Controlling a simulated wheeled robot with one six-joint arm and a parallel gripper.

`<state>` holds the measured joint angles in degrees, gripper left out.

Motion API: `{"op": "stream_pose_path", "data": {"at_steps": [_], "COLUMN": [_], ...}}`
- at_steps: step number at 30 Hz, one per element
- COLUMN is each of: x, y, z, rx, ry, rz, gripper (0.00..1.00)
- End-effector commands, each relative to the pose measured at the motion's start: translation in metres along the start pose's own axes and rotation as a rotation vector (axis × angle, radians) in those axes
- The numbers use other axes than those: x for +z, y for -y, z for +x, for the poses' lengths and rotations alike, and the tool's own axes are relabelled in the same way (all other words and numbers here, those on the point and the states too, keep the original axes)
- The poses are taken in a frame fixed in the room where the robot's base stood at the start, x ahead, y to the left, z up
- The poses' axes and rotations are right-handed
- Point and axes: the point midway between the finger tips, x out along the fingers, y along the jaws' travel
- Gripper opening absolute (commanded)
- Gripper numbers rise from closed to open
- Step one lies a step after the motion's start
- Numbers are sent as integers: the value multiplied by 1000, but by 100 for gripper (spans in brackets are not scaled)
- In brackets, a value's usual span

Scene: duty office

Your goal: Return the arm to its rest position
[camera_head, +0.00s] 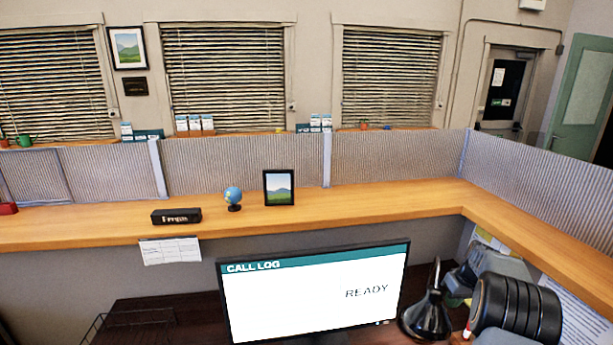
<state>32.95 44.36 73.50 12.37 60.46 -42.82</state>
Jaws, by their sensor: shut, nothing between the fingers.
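My gripper is not in view, so its fingers cannot be seen. A dark ribbed cylinder and grey rounded parts show at the lower right; I cannot tell for certain whether they are part of my arm. No rest position can be made out in this view.
A monitor (310,295) reading "READY" stands in front. A black cone-shaped object (428,318) is right of it. A wire tray (130,325) is at lower left. The wooden ledge (370,206) carries a nameplate (176,216), a small globe (233,196) and a picture frame (278,187).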

Motion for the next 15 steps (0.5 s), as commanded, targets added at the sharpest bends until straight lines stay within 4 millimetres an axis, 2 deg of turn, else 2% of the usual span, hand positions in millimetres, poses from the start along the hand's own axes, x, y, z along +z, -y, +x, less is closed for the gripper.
{"op": "stream_pose_path", "data": {"at_steps": [1, 5, 6, 11, 15], "x": [12, 53, 67, 79, 107], "y": [9, 31, 45, 120, 186], "z": [-23, -57, -68, -97, -119], "rx": [-6, -10, 4, 74, 128], "ry": [20, 109, 146, 119, 72], "rz": [117, 437, 516, 437, 343], "gripper": [0, 0, 0, 0, 0]}}
